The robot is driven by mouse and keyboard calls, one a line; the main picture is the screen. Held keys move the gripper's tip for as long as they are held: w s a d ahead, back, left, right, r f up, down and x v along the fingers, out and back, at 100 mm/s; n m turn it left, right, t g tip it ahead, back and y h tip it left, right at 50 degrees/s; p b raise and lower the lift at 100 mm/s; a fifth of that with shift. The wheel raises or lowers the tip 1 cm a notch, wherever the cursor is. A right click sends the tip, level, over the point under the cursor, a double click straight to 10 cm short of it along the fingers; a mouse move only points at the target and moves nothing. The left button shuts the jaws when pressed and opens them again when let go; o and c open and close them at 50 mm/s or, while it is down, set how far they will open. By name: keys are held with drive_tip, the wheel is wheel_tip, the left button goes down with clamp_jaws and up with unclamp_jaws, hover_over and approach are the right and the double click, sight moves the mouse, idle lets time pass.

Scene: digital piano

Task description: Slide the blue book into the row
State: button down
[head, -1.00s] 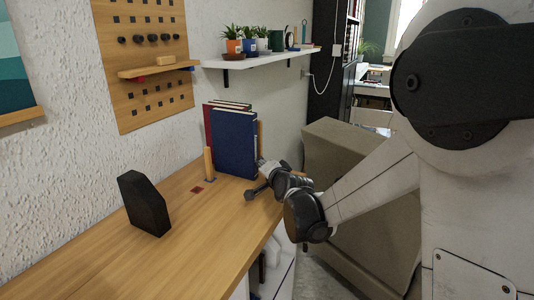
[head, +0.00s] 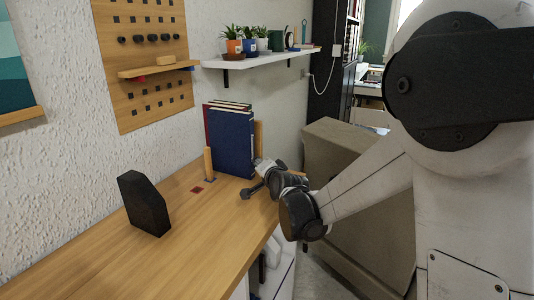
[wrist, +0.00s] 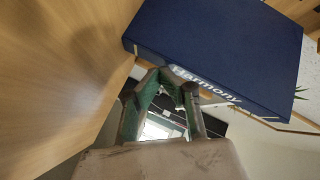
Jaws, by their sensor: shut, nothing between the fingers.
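The blue book (head: 233,145) stands upright on the wooden desk top, at the near side of a row with a red book (head: 208,130) behind it. In the wrist view the blue book (wrist: 220,45), lettered "Harmony", fills the upper right. My gripper (head: 252,188) is low over the desk, beside the lower right edge of the blue book. In the wrist view my gripper (wrist: 170,78) is shut with nothing held, its tips close to the book's lettered spine. I cannot tell whether they touch it.
A wooden post (head: 209,164) stands at the row's left, with a small red square (head: 197,190) on the desk nearby. A black angular block (head: 144,204) stands farther left. A white shelf (head: 262,58) with plants is above. The front desk top is clear.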

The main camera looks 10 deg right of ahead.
sight(249, 163)
drive_tip(key=shift+w+a, duration=0.6)
drive_tip(key=shift+a, duration=0.35)
drive_tip(key=shift+w+a, duration=0.6)
drive_tip(key=shift+a, duration=0.35)
idle(1.8)
drive_tip(key=shift+s+d+b, duration=0.1)
drive_tip(key=shift+s+d, duration=0.35)
drive_tip(key=shift+d, duration=0.3)
drive_tip(key=shift+s+d+b, duration=0.1)
drive_tip(key=shift+s+d, duration=0.35)
drive_tip(key=shift+d, duration=0.25)
drive_tip(key=shift+s+d+b, duration=0.1)
drive_tip(key=shift+s+d, duration=0.35)
drive_tip(key=shift+d, duration=0.3)
drive_tip(key=s+d+r+n+g+h+p, duration=0.1)
drive_tip(key=s+d+r+n+g+p, duration=0.2)
drive_tip(key=s, duration=0.6)
drive_tip(key=s+d+r+n+g+p, duration=0.15)
drive_tip(key=s+d+r, duration=0.35)
drive_tip(key=s, duration=0.5)
drive_tip(key=s+d+n+g+h+p, duration=0.1)
drive_tip(key=s+d+n, duration=0.1)
drive_tip(key=s, duration=0.9)
drive_tip(key=s+d+f+n+g+h+p, duration=0.1)
drive_tip(key=s+d+n+g+p, duration=0.1)
drive_tip(key=s, duration=1)
drive_tip(key=shift+d+h+p, duration=0.3)
drive_tip(key=shift+d+h, duration=0.1)
drive_tip(key=shift+d, duration=0.45)
